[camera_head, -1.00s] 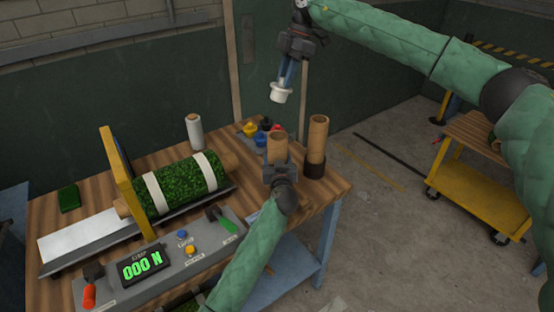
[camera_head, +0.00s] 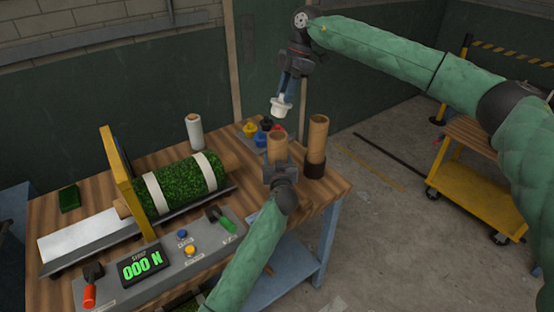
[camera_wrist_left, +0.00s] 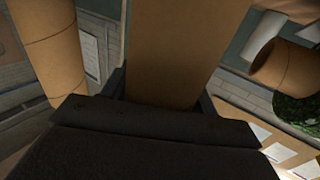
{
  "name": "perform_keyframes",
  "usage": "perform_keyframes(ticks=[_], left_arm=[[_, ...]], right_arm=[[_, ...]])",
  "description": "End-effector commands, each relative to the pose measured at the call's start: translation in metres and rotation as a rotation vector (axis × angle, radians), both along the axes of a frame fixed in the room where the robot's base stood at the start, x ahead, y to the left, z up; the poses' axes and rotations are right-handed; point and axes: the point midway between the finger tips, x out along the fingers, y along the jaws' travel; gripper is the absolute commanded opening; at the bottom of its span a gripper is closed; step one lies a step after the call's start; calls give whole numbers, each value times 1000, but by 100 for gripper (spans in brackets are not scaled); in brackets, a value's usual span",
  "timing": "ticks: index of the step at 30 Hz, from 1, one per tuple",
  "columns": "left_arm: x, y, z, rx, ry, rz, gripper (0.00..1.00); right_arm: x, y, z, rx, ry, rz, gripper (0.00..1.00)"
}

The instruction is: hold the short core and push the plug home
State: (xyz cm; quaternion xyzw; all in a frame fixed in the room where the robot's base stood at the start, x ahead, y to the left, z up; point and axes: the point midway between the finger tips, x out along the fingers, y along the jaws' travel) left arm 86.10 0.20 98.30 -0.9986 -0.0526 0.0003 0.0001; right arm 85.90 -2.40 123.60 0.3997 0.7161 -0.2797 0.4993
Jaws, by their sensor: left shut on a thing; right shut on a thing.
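The short core (camera_head: 277,145) is a brown cardboard tube standing upright at the right part of the bench, its open end up. My left gripper (camera_head: 277,170) is shut on it; in the left wrist view the tube (camera_wrist_left: 175,50) rises between the jaws. The white plug (camera_head: 280,108) hangs slightly tilted above the short core, apart from it. My right gripper (camera_head: 286,93) is shut on the plug from above. The core's lower end is hidden behind my left gripper.
A taller cardboard tube (camera_head: 317,140) stands in a dark holder just right of the short core. Yellow, blue, black and red pieces (camera_head: 260,136) lie behind it. A green turf roll (camera_head: 183,183) and a console (camera_head: 165,255) reading 000 N fill the left.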

Motion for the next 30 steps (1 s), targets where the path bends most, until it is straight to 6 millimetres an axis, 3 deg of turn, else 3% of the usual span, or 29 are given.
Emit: perform_keyframes(ticks=[30], left_arm=[[0, 0, 0, 0, 0, 0, 29]], right_arm=[[0, 0, -49, 0, -1, 0, 0]])
